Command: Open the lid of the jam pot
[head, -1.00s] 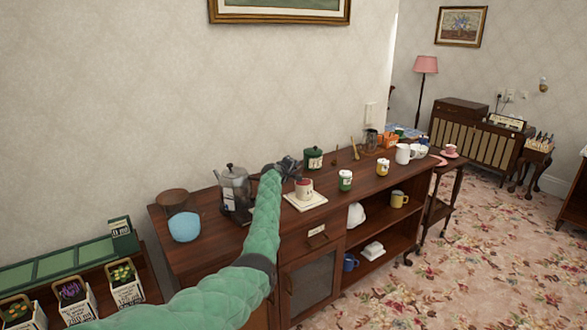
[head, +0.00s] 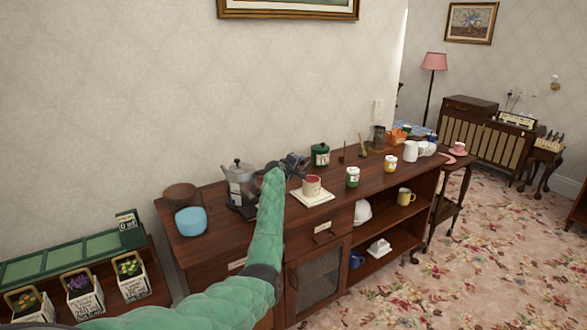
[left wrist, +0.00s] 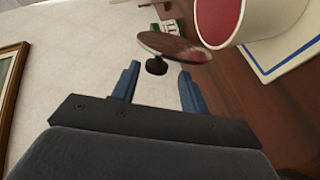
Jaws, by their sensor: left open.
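The jam pot (head: 311,186) is a small white pot with red inside, standing on a white tile (head: 314,197) on the sideboard. In the left wrist view the pot (left wrist: 257,18) is at the top right with its red mouth uncovered. A thin reddish-brown lid (left wrist: 172,45) with a dark knob (left wrist: 156,67) is off the mouth, its edge close to the rim. I cannot tell what supports it. My left gripper (head: 296,165) is just left of the pot. Its fingers (left wrist: 158,84) are open, with the knob just beyond and between the tips. My right gripper is out of view.
Jars (head: 352,177) stand to the right. A blue bowl (head: 191,221) is near the sideboard's left end. The wall is close behind.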

